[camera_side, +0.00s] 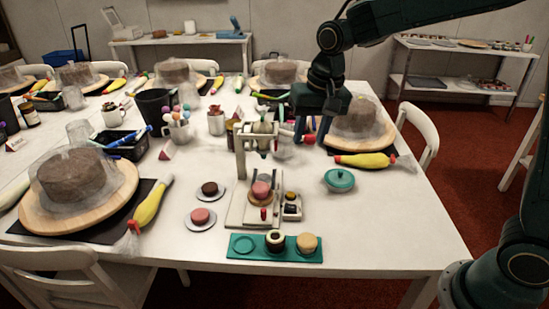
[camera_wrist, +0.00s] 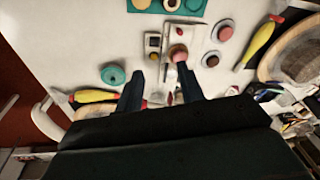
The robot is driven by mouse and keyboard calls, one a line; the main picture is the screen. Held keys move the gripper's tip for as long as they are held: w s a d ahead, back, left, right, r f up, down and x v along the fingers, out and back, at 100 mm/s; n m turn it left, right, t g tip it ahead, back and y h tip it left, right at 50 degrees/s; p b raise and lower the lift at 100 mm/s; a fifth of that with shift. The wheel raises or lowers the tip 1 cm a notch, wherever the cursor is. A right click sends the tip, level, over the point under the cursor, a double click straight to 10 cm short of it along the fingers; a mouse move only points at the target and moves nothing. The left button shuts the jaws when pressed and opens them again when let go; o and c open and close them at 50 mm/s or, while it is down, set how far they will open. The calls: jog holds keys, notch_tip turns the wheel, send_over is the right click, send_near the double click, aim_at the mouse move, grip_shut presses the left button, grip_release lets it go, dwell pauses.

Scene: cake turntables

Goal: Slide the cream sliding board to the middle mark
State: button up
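A cream stand (camera_side: 241,155) with an overhanging head stands mid-table. The cream sliding board (camera_side: 240,213) appears to lie low at its base, under a round pink-topped piece (camera_side: 261,190). A small red knob (camera_side: 263,214) stands in front of that piece. The wrist view shows the cream board (camera_wrist: 181,31) and the red knob (camera_wrist: 169,98) too. I cannot make out the middle mark. My gripper (camera_side: 311,133) hangs behind and right of the stand, apart from the board. Its two fingers (camera_wrist: 160,90) are spread, with nothing seen held between them.
A teal lidded pot (camera_side: 339,181) stands right of the stand. A teal tray (camera_side: 243,256) with round pieces lies in front, and two small plates (camera_side: 187,219) (camera_side: 223,193) lie left. A covered cake (camera_side: 357,121) and yellow piping bag (camera_side: 365,160) are near my gripper. The front right table is clear.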

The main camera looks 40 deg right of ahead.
jog(key=w+a+f+m+g, duration=0.1)
jog(key=w+a+f+m, duration=0.15)
jog(key=w+f, duration=0.55)
jog(key=m+g, duration=0.1)
send_over(264, 209)
notch_tip(264, 209, down, 10)
jog(key=r, duration=0.1)
jog(key=shift+a+f, duration=0.15)
jog(key=shift+f, duration=0.1)
jog(key=shift+f, duration=0.15)
jog(key=shift+f, duration=4.5)
jog(key=c, duration=0.8)
